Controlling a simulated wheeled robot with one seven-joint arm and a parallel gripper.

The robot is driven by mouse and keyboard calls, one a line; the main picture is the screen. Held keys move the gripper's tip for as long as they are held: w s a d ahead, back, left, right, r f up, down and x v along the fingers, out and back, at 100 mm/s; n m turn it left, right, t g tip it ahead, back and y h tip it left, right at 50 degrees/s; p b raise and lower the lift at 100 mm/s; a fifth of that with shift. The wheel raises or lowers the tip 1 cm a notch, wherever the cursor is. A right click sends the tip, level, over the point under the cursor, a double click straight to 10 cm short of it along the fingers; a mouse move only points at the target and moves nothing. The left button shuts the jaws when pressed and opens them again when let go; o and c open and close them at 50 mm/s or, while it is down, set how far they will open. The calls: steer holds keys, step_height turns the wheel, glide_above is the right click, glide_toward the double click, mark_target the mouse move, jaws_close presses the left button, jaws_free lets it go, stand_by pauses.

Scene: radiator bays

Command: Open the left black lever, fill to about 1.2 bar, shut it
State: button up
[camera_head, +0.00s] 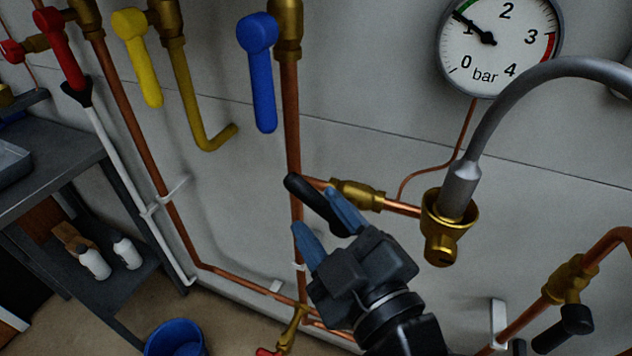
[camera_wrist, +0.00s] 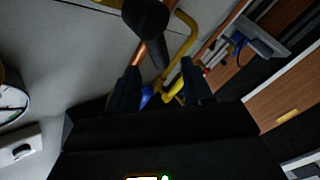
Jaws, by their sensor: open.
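The left black lever (camera_head: 312,200) sits by a brass valve (camera_head: 358,195) on the short copper pipe, slanting up and left; whether it lies along the pipe I cannot tell. My gripper (camera_head: 325,218) is open, its blue fingertips close to the lever, which partly hides behind them. Contact is unclear. In the wrist view a black lever (camera_wrist: 148,18) shows ahead, near the gap between my fingers (camera_wrist: 162,80). The round gauge (camera_head: 498,42) reads just above 1 bar, its needle near the start of the green band.
A grey hose (camera_head: 500,105) arches from a brass fitting (camera_head: 447,228) right of my gripper. A second black lever (camera_head: 562,330) is at lower right. Blue (camera_head: 262,85), yellow (camera_head: 140,60) and red (camera_head: 62,50) levers hang above left. A blue bucket (camera_head: 176,338) stands on the floor.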

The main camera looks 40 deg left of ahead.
mark_target(308, 197)
steer(key=shift+p+x, duration=0.7)
steer(key=shift+x, duration=2.4)
jaws_close()
